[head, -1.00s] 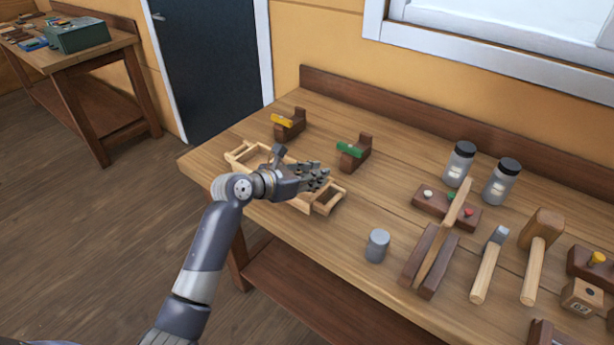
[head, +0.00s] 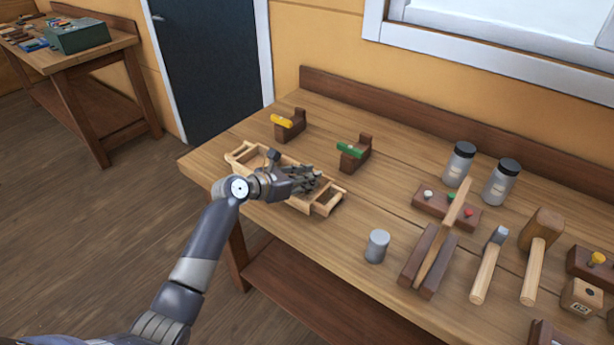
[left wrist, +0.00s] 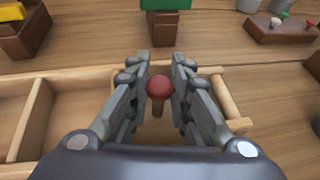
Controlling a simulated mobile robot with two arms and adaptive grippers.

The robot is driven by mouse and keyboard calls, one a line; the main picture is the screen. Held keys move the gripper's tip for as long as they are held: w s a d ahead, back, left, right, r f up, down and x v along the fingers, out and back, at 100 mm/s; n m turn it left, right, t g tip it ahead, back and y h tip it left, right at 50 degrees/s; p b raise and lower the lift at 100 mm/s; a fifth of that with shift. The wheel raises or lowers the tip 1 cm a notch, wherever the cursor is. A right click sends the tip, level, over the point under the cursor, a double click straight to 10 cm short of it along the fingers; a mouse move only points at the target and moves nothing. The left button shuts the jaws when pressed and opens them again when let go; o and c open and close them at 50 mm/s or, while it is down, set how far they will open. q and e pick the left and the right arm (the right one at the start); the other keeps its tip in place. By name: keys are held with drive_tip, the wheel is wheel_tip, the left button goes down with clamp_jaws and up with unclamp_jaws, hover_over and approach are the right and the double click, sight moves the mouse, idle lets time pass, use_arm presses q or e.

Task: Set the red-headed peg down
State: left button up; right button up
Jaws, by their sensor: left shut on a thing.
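My left gripper (head: 314,181) is over the right part of a pale wooden divided tray (head: 236,158) on the workbench. In the left wrist view, the gripper (left wrist: 160,80) is shut on the red-headed peg (left wrist: 158,88). Its round red head shows between the fingers, with a short pale shaft below. The tray (left wrist: 62,80) lies under the fingers there; I cannot tell whether the peg touches its floor. The peg is hidden by the fingers in the head view. My right gripper is not in view.
Blocks with a yellow bar (head: 285,122) and a green bar (head: 349,150) stand behind the tray. A grey cylinder (head: 377,246) stands right of it. A dark peg rack (head: 432,205), two jars and mallets fill the right side. Bare bench lies between tray and cylinder.

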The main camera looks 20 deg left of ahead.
use_arm(q)
drive_tip(key=o, duration=0.7)
drive_tip(key=shift+r, duration=0.1)
drive_tip(key=v, duration=1.2)
